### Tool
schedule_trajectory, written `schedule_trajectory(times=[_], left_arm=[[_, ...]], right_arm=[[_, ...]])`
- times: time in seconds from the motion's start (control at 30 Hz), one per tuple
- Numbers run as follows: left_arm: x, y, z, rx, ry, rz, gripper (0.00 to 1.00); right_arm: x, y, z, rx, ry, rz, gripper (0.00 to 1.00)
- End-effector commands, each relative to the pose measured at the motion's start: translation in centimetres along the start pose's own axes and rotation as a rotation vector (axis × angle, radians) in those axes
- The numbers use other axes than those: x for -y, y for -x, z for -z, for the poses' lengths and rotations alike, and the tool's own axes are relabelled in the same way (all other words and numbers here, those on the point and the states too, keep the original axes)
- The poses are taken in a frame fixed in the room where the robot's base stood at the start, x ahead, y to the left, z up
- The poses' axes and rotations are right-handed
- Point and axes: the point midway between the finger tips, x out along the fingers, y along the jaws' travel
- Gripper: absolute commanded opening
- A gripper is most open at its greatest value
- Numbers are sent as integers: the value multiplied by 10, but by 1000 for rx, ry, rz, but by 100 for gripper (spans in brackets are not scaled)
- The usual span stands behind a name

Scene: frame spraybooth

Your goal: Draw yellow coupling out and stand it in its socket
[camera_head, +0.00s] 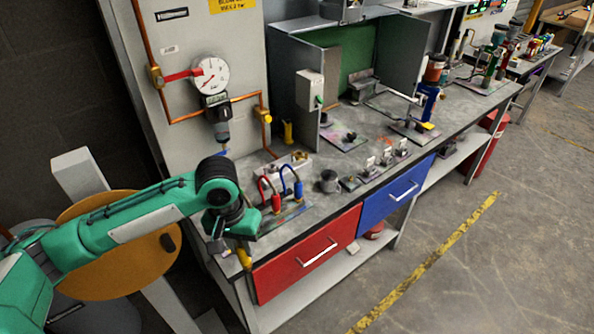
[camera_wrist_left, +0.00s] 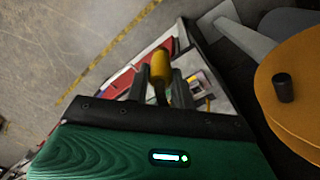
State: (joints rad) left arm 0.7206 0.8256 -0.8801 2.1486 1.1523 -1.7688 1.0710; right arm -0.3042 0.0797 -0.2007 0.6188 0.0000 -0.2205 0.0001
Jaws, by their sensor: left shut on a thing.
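My left gripper (camera_head: 240,247) is at the near left corner of the bench, pointing down. It is shut on the yellow coupling (camera_head: 245,260), whose yellow body shows below the gripper, by the left end of the red drawer. In the left wrist view the yellow coupling (camera_wrist_left: 160,66) sits between the two dark fingers (camera_wrist_left: 160,82), with a dark thin part running back from it. A red coupling (camera_head: 276,203) and a blue coupling (camera_head: 298,190) stand upright with looped hoses on a small board to the right. The yellow coupling's socket is not clear. My right gripper is out of view.
The bench has a red drawer (camera_head: 308,256) and a blue drawer (camera_head: 397,193) at its front. A grey cup (camera_head: 329,181) stands right of the couplings. A gauge (camera_head: 210,76) and copper pipes are on the panel behind. An orange disc (camera_head: 115,262) is behind my left arm.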

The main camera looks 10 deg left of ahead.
Motion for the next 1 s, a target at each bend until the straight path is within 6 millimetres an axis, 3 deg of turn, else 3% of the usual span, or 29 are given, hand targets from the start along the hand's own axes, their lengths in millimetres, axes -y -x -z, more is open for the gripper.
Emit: schedule_trajectory(times=[0.57, 0.77, 1.0], left_arm=[[1, 2, 2, 0, 9, 0, 0], [12, 12, 24, 3, 117, 4, 0], [47, 19, 70, -3, 366, 22, 0]], right_arm=[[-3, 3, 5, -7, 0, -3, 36], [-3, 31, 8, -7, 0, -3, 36], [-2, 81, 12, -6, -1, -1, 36]])
